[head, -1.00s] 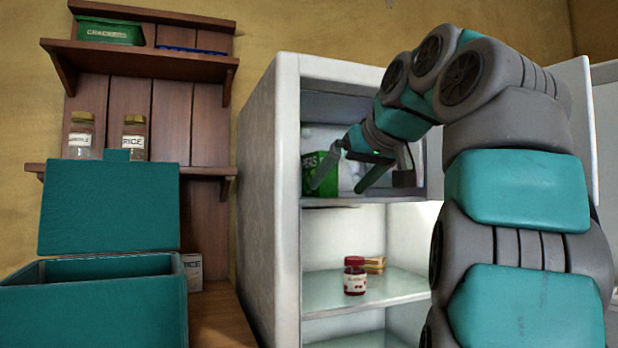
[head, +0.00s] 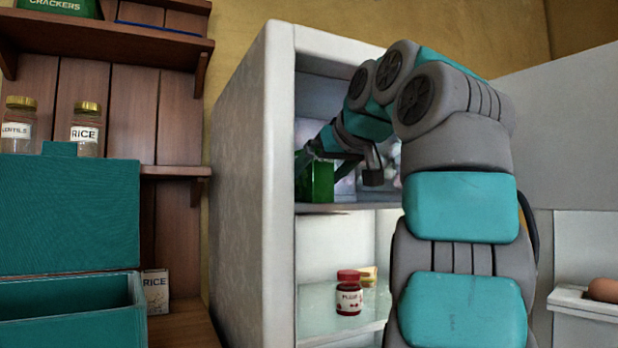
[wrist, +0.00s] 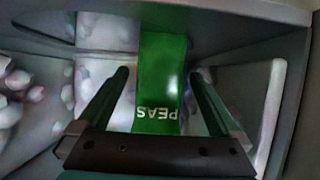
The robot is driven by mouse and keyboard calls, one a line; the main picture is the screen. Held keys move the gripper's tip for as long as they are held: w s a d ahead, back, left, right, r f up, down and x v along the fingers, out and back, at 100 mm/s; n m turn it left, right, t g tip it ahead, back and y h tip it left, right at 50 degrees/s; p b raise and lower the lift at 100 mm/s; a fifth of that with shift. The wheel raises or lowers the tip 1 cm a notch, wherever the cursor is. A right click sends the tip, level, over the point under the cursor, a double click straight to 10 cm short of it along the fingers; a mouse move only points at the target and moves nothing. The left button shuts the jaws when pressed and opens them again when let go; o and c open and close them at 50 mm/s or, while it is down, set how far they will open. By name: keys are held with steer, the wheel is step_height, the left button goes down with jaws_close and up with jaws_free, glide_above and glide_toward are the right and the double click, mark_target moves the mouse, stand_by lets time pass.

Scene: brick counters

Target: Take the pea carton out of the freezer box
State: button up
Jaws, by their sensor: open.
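The green pea carton (head: 319,181) stands in the freezer box (head: 345,208), the upper compartment of the white fridge, near its left side. In the wrist view the carton (wrist: 161,80), lettered PEAS, stands between my two fingers, with a gap showing on each side. My gripper (wrist: 160,74) is open around it. In the head view my gripper (head: 312,158) reaches into the compartment at the carton. My wrist partly hides the carton's top there. The wrist view shows frosty, lumpy walls inside the freezer box.
Below, a red-lidded jar (head: 349,293) stands on a glass shelf (head: 315,308) beside a yellowish item. The open fridge door (head: 575,130) is at right. A teal box (head: 75,310) with its lid raised stands at left, near wall shelves (head: 120,55) with jars.

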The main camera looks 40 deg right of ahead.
steer(key=x, duration=0.2)
steer(key=shift+w+d, duration=0.25)
steer(key=shift+w, duration=0.1)
steer(key=shift+w+f, duration=0.2)
steer(key=shift+w, duration=0.35)
steer(key=shift+c, duration=0.4)
jaws_close()
